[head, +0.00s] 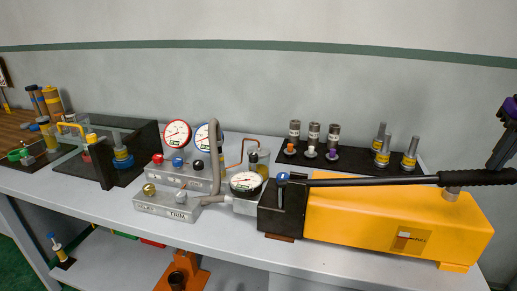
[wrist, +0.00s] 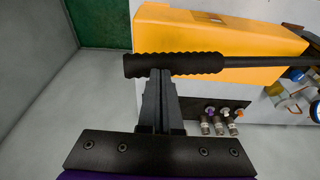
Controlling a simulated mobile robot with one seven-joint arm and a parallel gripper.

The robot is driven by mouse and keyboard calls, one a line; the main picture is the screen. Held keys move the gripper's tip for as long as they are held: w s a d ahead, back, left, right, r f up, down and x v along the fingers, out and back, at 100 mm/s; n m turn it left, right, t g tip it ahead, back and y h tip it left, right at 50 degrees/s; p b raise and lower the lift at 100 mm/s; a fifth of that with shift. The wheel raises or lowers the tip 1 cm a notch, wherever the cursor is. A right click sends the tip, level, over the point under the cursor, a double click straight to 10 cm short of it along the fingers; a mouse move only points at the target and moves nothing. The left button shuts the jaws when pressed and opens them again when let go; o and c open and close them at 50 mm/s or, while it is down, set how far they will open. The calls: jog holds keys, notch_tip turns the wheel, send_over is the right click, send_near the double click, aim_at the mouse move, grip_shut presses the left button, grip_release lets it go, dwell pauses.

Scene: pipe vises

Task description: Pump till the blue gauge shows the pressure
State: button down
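A yellow hand pump (head: 385,212) with a black front block stands on the right of the bench. Its long black lever (head: 370,181) lies nearly level above it and ends in a ribbed grip (wrist: 190,65). My gripper (head: 492,166) is at the right, just over the grip; its fingers look shut together. In the wrist view its fingertips (wrist: 160,72) meet the grip's edge, and I cannot tell whether they touch. The blue-rimmed gauge (head: 202,138) stands at the back, partly hidden by a grey hose. Its reading is too small to tell.
A red-rimmed gauge (head: 177,134) stands beside the blue one, above a valve block with red, blue and black knobs. A white gauge (head: 246,182) sits by the pump. A TRIM block (head: 170,207) is in front. A black rack (head: 350,160) holds several fittings behind the lever.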

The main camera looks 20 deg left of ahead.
aim_at(499, 173)
jog(key=shift+f, duration=0.1)
jog(key=shift+d+f+b, duration=0.25)
jog(key=shift+f+b, duration=0.4)
jog(key=shift+f, duration=0.5)
jog(key=shift+d+f+b, duration=0.25)
jog(key=shift+f+b, duration=0.4)
jog(key=shift+f, duration=0.5)
jog(key=shift+d+f, duration=0.2)
jog(key=shift+f, duration=2.15)
jog(key=shift+s, duration=0.1)
